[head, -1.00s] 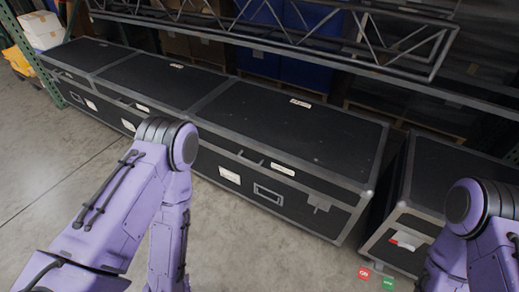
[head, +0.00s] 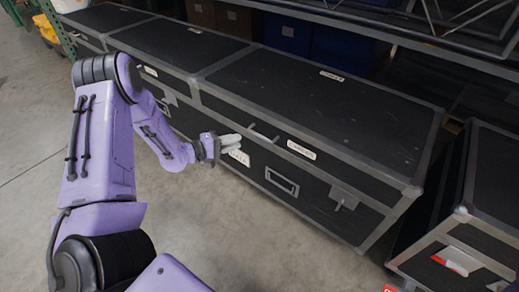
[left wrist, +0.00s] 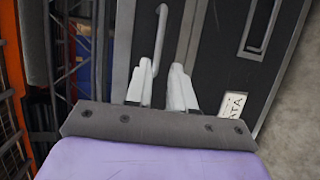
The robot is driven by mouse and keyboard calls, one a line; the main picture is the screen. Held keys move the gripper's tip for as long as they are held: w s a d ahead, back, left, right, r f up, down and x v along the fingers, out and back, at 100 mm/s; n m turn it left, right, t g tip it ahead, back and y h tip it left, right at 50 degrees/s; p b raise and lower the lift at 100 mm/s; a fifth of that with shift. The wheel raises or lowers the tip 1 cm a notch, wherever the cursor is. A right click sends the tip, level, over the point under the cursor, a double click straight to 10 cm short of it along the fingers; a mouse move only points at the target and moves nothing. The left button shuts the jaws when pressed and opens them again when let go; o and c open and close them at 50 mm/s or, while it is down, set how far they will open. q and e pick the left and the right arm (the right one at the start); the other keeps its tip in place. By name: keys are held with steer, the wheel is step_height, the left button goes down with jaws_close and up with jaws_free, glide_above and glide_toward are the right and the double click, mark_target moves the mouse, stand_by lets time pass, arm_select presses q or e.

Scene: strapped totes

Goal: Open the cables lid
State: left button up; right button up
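The long black case (head: 345,185) nearest me has metal edges and a shut lid (head: 320,95). White labels sit on its lid and front; which one says cables is too small to tell. A grey bar handle (head: 263,133) is on the lid's front edge; it also shows in the left wrist view (left wrist: 152,52). My left gripper (head: 236,143) is at the case front, just left of the handle. In the left wrist view its two pale fingers (left wrist: 158,88) are apart with nothing clearly between them, and the handle lies just beyond their tips. My right gripper is out of view.
More black cases (head: 180,45) stand in line to the left. Another case (head: 490,190) stands on the right across a narrow gap. A metal truss (head: 400,30) and shelving rise behind. Bare concrete floor (head: 240,235) is free in front.

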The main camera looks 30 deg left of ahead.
mark_target(259, 135)
arm_select(q)
steer(key=b+x, duration=0.2)
steer(key=x, duration=0.8)
steer(key=shift+w+d+r+b, duration=0.1)
steer(key=shift+w+d+b, duration=0.05)
steer(key=shift+d+b, duration=0.15)
steer(key=shift+a, duration=0.1)
jaws_close()
